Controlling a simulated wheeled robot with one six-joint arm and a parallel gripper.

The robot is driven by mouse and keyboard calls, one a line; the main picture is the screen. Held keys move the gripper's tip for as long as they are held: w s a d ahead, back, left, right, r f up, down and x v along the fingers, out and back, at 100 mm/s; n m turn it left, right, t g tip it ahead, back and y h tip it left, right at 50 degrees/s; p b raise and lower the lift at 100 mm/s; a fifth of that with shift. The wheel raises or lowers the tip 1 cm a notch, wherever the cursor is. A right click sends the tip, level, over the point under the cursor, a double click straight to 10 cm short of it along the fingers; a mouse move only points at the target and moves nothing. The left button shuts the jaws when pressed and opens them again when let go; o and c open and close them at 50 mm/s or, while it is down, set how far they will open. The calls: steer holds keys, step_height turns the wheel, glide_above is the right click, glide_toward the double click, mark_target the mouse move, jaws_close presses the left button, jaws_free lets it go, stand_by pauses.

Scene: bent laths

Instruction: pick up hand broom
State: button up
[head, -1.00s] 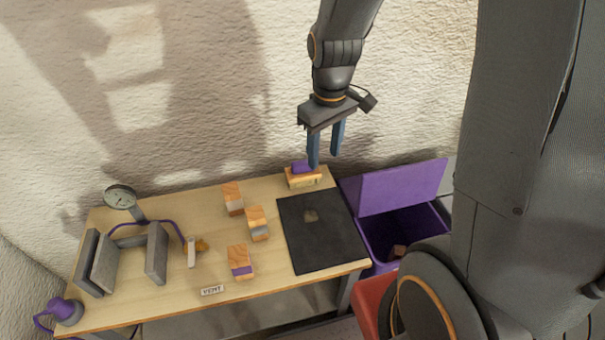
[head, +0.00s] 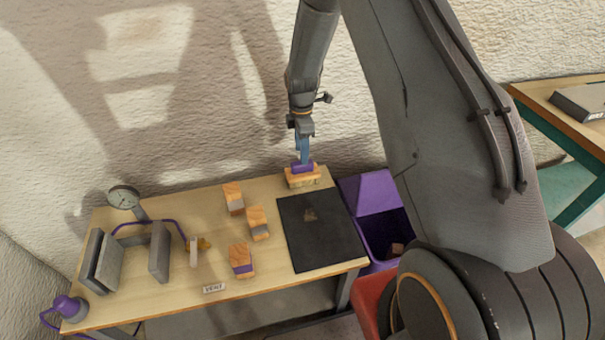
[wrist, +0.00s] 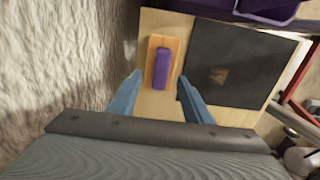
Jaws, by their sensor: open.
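The hand broom (head: 302,176) has a wooden body with a purple grip on top. It lies at the back right corner of the wooden table, beside the black mat. In the wrist view the broom (wrist: 162,62) lies lengthwise just beyond and between my fingertips. My gripper (head: 303,158) is above the broom, pointing down. In the wrist view my gripper (wrist: 158,82) is open, with one blue finger on each side of the purple grip's line. I cannot tell whether the fingertips touch the broom.
The black mat (head: 320,232) lies right of the broom, with a small brownish patch on it. Several wooden blocks (head: 257,222) stand mid-table. A purple bin (head: 386,236) with a raised lid stands at the table's right end. The textured wall is close behind.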

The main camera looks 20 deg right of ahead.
mark_target(302, 172)
steer(key=shift+s+d+f+p, duration=0.1)
steer(key=shift+f+p, duration=1.15)
steer(key=shift+f, duration=1.85)
jaws_close()
